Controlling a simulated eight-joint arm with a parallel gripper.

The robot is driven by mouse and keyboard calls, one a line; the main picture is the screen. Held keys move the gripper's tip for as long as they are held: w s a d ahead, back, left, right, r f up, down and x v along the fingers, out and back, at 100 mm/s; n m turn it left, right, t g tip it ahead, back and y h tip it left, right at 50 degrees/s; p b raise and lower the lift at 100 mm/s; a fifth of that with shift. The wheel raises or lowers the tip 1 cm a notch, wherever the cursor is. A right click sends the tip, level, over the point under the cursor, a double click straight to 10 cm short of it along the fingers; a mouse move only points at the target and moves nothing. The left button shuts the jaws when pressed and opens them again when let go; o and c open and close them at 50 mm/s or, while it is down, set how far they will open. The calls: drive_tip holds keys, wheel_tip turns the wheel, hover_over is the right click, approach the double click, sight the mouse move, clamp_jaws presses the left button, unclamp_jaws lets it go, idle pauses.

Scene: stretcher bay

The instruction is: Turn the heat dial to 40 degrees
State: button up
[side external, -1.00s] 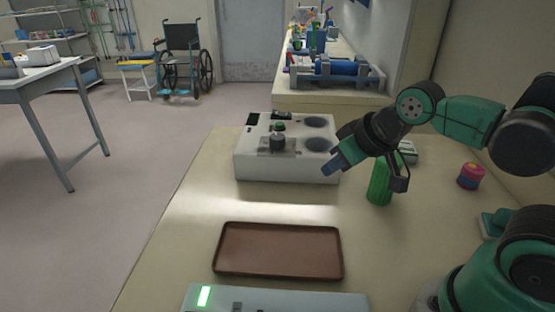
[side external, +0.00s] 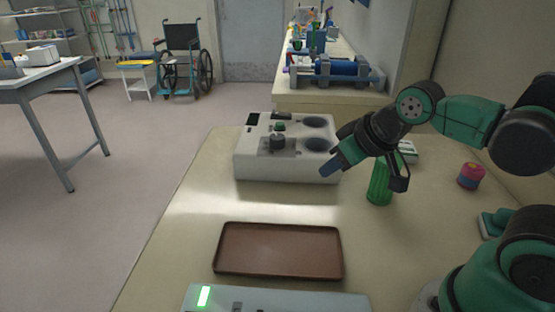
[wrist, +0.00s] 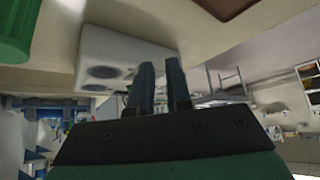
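The heat dial (side external: 278,142) is a dark round knob on the top face of a white box-shaped unit (side external: 265,166). A small green button (side external: 280,126) sits just behind it. Its pointer and degree marks are too small to read. My gripper (side external: 331,168) is beside the unit's right front corner, to the right of the dial and apart from it. In the wrist view my gripper's two fingers (wrist: 161,72) stand a little apart with nothing between them. The white unit (wrist: 100,45) appears behind them there; I cannot make out the dial in that view.
A brown tray (side external: 278,277) lies in front of the unit, and a grey device with a lit green panel (side external: 203,296) lies nearer. A pink and blue round item (side external: 471,176) sits right. Bench left of the tray is clear.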

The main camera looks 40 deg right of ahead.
drive_tip(key=o, duration=0.3)
drive_tip(key=shift+w+r, duration=0.25)
drive_tip(key=shift+r, duration=0.05)
drive_tip(key=o, duration=0.6)
drive_tip(key=w, duration=0.1)
drive_tip(key=w+r+m, duration=0.2)
drive_tip(key=shift+d+r+g, duration=0.2)
drive_tip(key=shift+d+g, duration=0.1)
drive_tip(key=shift+g, duration=0.1)
drive_tip(key=m+g, duration=0.5)
drive_tip(key=m, duration=0.8)
hover_over(278, 136)
drive_tip(key=shift+s+a+f, duration=0.15)
drive_tip(key=shift+s+f, duration=0.1)
drive_tip(key=shift+f, duration=0.25)
drive_tip(key=shift+s+a+f, duration=0.1)
drive_tip(key=shift+s+f, duration=0.1)
drive_tip(key=shift+f, duration=0.3)
drive_tip(key=shift+w+d+f+m+g, duration=0.2)
drive_tip(key=shift+w+f+m+g, duration=0.1)
drive_tip(key=shift+f, duration=0.55)
drive_tip(key=shift+w+f, duration=0.1)
drive_tip(key=shift+f, duration=2.4)
clamp_jaws()
